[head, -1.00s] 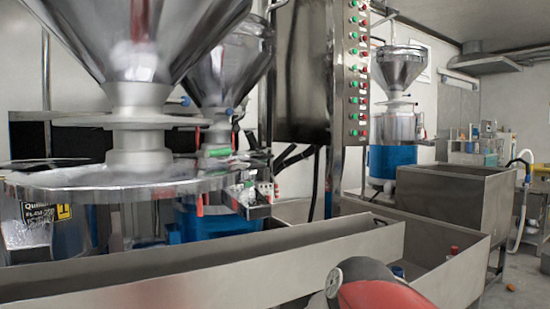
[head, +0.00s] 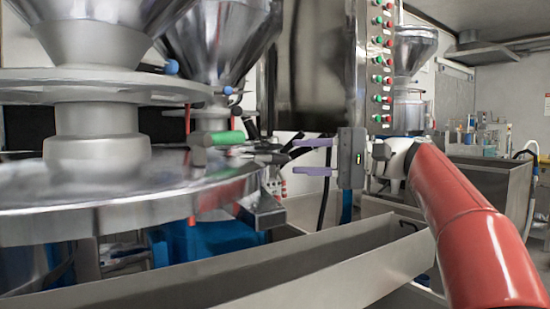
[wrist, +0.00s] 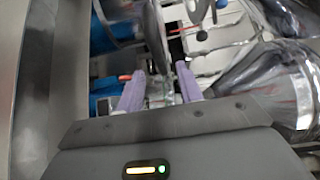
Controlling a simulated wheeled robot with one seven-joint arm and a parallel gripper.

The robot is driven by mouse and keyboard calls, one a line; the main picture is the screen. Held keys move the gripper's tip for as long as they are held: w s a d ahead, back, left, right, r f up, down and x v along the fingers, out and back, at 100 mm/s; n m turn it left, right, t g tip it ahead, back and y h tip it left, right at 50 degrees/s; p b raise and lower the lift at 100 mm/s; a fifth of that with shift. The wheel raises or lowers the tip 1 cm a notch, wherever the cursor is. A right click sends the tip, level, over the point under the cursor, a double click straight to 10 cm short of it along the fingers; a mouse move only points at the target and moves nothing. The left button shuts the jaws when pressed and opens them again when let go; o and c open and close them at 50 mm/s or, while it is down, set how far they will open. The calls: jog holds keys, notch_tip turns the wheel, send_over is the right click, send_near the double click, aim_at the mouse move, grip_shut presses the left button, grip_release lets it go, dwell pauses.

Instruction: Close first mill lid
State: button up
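The nearest mill stands at the left of the head view, with a steel hopper (head: 110,15) over a wide round steel plate (head: 130,204). A green handle (head: 215,138) and red levers (head: 192,205) sit at its right side. Which part is the lid I cannot tell for certain. My gripper (head: 294,157) is open and empty, its purple fingers pointing left, right of the green handle with a visible gap in the picture. In the wrist view, my gripper (wrist: 160,78) shows both fingers apart, with blurred steel mill parts beyond them.
A steel trough (head: 250,275) runs along the front. A control cabinet (head: 310,65) with red and green buttons stands behind my gripper. A second hopper (head: 225,40) is behind the first, and another mill (head: 410,95) stands farther right.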

aim_at(277, 157)
jog(key=a, duration=0.6)
jog(key=shift+w, duration=0.35)
jog(key=shift+c, duration=0.5)
grip_shut()
